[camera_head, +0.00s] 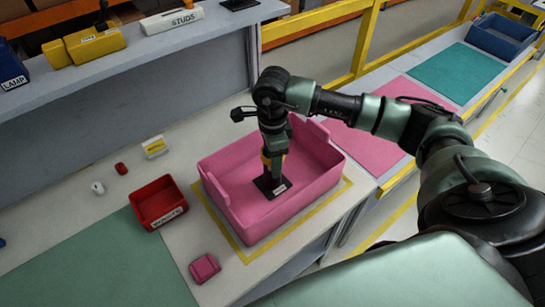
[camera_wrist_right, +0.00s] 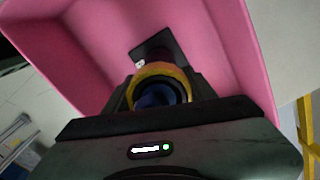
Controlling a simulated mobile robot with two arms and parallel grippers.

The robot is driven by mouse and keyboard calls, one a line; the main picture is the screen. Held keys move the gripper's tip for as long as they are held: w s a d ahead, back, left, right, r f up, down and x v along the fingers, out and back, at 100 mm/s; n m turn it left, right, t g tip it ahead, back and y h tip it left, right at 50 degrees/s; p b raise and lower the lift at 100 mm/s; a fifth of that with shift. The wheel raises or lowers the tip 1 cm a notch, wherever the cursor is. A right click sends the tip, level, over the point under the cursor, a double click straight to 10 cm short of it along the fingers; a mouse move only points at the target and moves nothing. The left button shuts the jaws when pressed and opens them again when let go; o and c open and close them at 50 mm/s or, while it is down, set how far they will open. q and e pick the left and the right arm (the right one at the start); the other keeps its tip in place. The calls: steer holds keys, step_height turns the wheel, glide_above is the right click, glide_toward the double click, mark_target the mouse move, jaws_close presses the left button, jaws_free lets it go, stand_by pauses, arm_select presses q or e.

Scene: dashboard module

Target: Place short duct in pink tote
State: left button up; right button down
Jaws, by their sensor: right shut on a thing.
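The pink tote (camera_head: 238,222) stands on the bench inside a yellow outline, and its pink walls fill much of the right wrist view (camera_wrist_right: 245,60). My right gripper (camera_head: 272,160) points down inside the tote's rim. It is shut on the short duct, which has a black square plate with a white label (camera_head: 271,187) and a yellow band. In the right wrist view the duct (camera_wrist_right: 158,72) sits between the fingers, its plate toward the tote floor. I cannot tell whether the plate touches the floor. My left gripper is not in view.
A red bin (camera_head: 158,203) stands left of the tote, and a pink box (camera_head: 204,268) lies in front of it. Small parts and a yellow-labelled piece (camera_head: 154,147) lie behind the bin. A grey shelf (camera_head: 130,62) rises behind. The green mat (camera_head: 100,265) is clear.

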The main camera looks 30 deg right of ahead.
steer(key=shift+f, duration=0.15)
steer(key=c, duration=0.5)
jaws_free()
